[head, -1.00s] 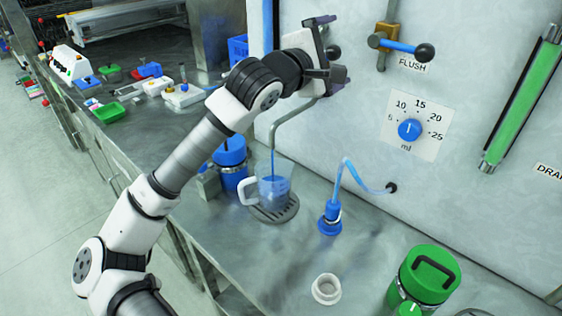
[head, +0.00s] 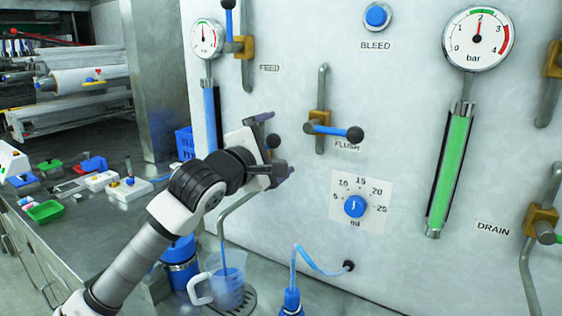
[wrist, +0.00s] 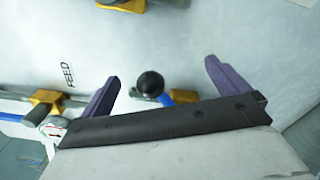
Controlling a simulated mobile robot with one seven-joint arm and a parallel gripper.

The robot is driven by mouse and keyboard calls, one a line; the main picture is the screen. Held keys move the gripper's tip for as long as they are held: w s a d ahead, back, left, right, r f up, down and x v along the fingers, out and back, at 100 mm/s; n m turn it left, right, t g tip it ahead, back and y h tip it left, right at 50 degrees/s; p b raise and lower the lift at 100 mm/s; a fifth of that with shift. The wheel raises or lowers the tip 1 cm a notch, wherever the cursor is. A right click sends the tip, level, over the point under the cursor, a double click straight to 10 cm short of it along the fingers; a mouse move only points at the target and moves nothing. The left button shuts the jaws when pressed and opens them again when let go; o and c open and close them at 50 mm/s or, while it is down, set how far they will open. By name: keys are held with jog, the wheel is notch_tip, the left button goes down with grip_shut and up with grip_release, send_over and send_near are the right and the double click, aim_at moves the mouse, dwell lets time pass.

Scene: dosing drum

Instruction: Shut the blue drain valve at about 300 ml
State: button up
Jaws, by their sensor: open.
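My gripper (head: 277,144) is open at the panel, its two purple fingers apart. A black ball knob (head: 272,141) sits between them. In the wrist view the knob (wrist: 150,84) shows between the fingers of my gripper (wrist: 161,72), on a blue lever (wrist: 166,99) with a brass body (wrist: 185,97); no grip on it shows. In the head view my gripper hides most of this blue drain valve. A thin spout pipe (head: 236,204) runs down to a clear jug (head: 228,290). Blue liquid runs into the jug and partly fills it; its scale is too small to read.
The flush valve (head: 330,129) with its blue lever is close to the right of my gripper. A dosing dial (head: 355,207) is below it. The green column (head: 450,170) and another drain valve (head: 542,225) are farther right. A blue bottle (head: 180,268) stands beside the jug.

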jog(key=shift+f, duration=0.1)
jog(key=shift+s+d+f+b, duration=0.3)
jog(key=shift+f+b, duration=0.2)
jog(key=shift+b, duration=0.6)
jog(key=shift+s+d+f+b, duration=0.15)
jog(key=shift+d+f+b, duration=0.3)
jog(key=shift+b, duration=0.6)
jog(key=shift+a+f, duration=0.1)
